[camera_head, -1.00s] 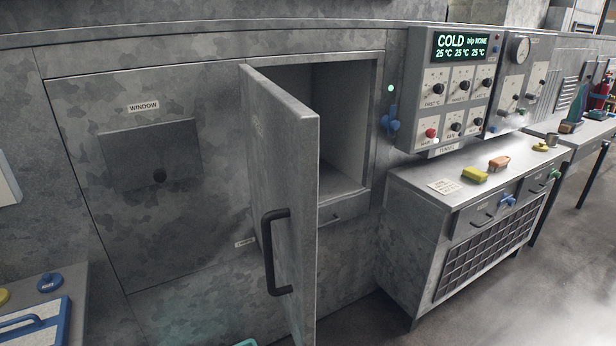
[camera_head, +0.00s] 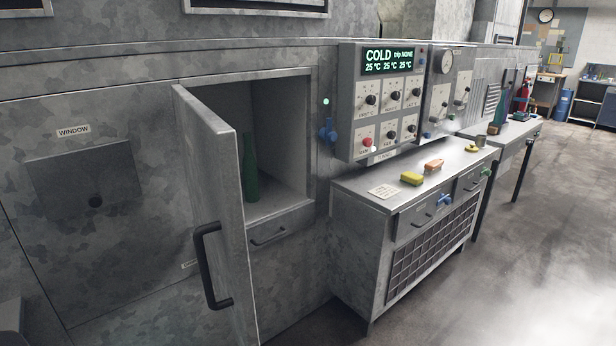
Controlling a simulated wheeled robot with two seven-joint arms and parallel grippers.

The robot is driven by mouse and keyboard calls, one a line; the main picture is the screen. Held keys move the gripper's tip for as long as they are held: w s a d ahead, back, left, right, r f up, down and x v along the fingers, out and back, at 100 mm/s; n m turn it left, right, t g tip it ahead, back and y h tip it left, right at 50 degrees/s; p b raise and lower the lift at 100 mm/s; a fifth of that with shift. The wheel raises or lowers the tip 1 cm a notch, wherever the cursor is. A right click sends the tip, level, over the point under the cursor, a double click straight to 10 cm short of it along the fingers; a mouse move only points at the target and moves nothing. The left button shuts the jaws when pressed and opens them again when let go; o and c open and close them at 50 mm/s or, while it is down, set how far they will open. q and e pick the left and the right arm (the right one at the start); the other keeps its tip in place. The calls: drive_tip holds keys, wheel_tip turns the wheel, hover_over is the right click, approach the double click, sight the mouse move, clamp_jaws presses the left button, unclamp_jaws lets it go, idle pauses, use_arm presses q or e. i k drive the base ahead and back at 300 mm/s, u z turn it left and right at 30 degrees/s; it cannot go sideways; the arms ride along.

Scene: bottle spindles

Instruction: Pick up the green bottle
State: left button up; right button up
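A dark green bottle (camera_head: 250,168) stands upright inside the open compartment (camera_head: 285,140) of the grey wall cabinet. The open door (camera_head: 215,190) with its black handle (camera_head: 212,265) stands in front of the compartment's left side, and the bottle shows just right of the door's edge. A second bottle-like teal shape (camera_head: 501,108) stands on the far bench at the right; it is small, and I cannot tell exactly what it is. Neither of my grippers is in view.
A grey bench (camera_head: 385,188) with a yellow block (camera_head: 411,178) and an orange block (camera_head: 434,165) stands right of the compartment. A control panel (camera_head: 385,100) hangs above it. The floor (camera_head: 540,250) at the right is clear.

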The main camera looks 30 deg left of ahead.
sight(249, 164)
drive_tip(key=i, duration=2.35)
drive_tip(key=u, duration=2.5)
drive_tip(key=i, duration=0.35)
drive_tip(key=u, duration=0.15)
